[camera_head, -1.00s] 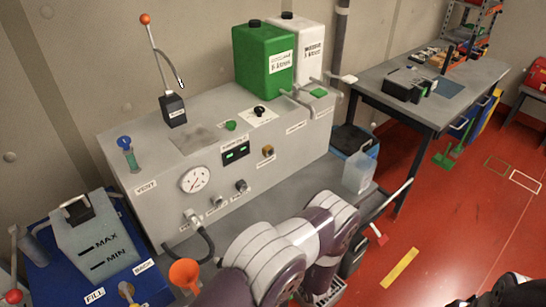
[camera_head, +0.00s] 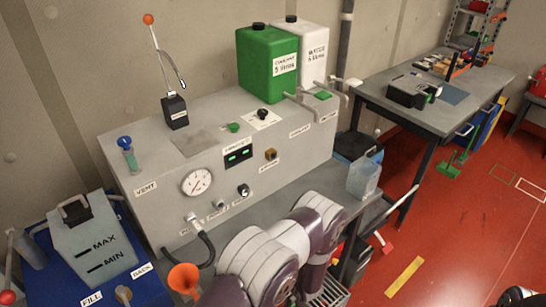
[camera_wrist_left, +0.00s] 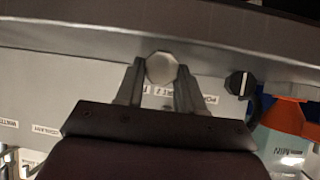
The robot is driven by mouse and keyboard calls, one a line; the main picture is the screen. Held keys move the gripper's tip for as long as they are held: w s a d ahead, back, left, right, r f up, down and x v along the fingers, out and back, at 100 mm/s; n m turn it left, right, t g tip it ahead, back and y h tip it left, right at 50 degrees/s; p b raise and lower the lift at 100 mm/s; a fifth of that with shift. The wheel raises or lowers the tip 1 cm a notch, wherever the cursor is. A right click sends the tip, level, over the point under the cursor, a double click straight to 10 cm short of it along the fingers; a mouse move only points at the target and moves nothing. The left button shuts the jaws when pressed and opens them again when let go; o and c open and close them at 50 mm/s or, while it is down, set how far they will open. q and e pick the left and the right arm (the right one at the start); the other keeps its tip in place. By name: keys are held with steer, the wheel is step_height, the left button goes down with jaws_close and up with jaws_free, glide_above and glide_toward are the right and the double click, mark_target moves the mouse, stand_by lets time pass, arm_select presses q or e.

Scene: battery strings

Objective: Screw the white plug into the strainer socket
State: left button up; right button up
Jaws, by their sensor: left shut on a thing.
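In the left wrist view my left gripper (camera_wrist_left: 160,88) is shut on a pale, many-sided piece, which looks like the white plug (camera_wrist_left: 161,67). Its flat end shows between the two fingertips. Behind it is the pale grey face of the test unit, with labels upside down in this view. I cannot make out the strainer socket, nor whether the plug touches anything. In the head view my left arm's purple and white links cross the bottom middle and hide the gripper. My right gripper is not in view.
The grey test unit (camera_head: 165,213) carries a gauge (camera_head: 197,181) and knobs. A dark knob (camera_wrist_left: 240,83) and orange funnel (camera_wrist_left: 283,115) are right of my gripper in the wrist view. A clear jug (camera_head: 364,177) stands right of the unit. A MAX/MIN tank (camera_head: 95,240) stands left.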

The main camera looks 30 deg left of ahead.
arm_select(q)
steer(key=shift+r+p, duration=1.9)
steer(key=shift+r, duration=0.6)
